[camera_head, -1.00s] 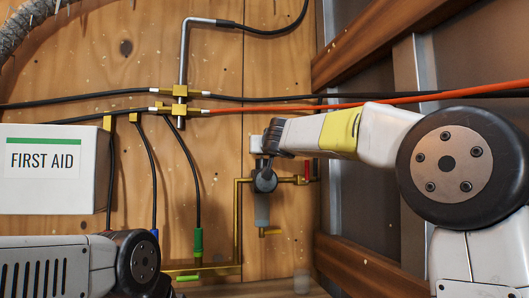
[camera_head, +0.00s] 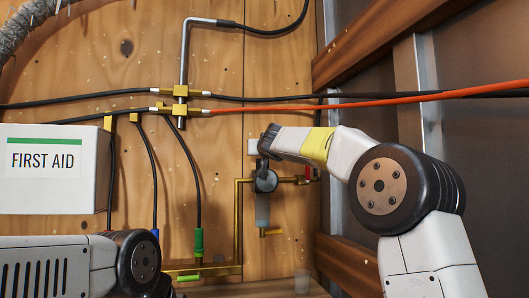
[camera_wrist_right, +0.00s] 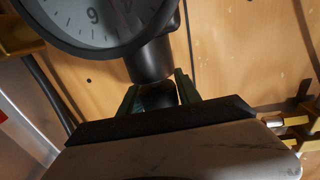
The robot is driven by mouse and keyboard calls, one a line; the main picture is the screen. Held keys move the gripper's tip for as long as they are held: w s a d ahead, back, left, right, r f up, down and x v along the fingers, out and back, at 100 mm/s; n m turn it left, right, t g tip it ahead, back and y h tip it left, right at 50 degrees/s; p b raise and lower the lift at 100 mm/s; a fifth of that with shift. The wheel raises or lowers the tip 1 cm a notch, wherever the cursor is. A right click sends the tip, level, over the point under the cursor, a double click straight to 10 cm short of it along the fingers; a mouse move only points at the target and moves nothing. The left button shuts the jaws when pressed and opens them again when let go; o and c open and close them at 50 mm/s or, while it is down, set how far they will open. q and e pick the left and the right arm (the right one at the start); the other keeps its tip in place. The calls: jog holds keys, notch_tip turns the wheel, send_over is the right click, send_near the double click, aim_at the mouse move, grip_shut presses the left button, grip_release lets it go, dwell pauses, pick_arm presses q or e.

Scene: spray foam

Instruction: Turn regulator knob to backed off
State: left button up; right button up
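The regulator (camera_head: 265,182) is a dark unit on the brass piping of the wooden wall, with a grey bowl (camera_head: 262,212) below it. My right gripper (camera_head: 266,143) is at its top, pointing left in the head view. In the right wrist view, the gripper (camera_wrist_right: 158,90) has its two fingers on either side of the dark regulator knob (camera_wrist_right: 158,96) and looks shut on it. A round gauge (camera_wrist_right: 90,18) with a grey dial stands close by. The knob's setting cannot be read. My left arm shows at lower left, its gripper out of view.
A white first aid box (camera_head: 45,168) hangs at left. Black hoses and an orange hose (camera_head: 400,98) cross the wall. A red-handled valve (camera_head: 308,172) is just right of the regulator. Wooden beams (camera_head: 360,265) and a dark side wall bound the right.

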grip_shut()
jog(key=shift+n+y, duration=0.4)
jog(key=shift+y, duration=0.2)
jog(key=shift+n+g+y, duration=0.4)
jog(key=shift+y, duration=0.2)
jog(key=shift+a+f+n+g+y, duration=0.15)
jog(key=shift+n+g+y, duration=0.3)
jog(key=shift+y, duration=0.35)
jog(key=shift+a+r+n+g+y, duration=0.1)
jog(key=shift+n+g+y, duration=0.25)
jog(key=shift+n+y, duration=0.35)
jog(key=n+g+y, duration=0.2)
jog(key=g+y, duration=0.1)
jog(key=s+a+n+g+y, duration=0.1)
jog(key=n+y, duration=0.1)
jog(key=shift+a, duration=0.1)
jog(key=shift+s+a+n+g+y, duration=0.15)
jog(key=shift+n+g+y, duration=0.25)
jog(key=shift+n+g, duration=0.25)
jog(key=shift+s+a+n+g+y, duration=0.15)
jog(key=shift+n+g+y, duration=0.25)
jog(key=shift+g, duration=0.45)
jog(key=shift+s+f+n+g+y, duration=0.1)
jog(key=shift+s+n+g+y, duration=0.1)
jog(key=shift+n+g+y, duration=0.5)
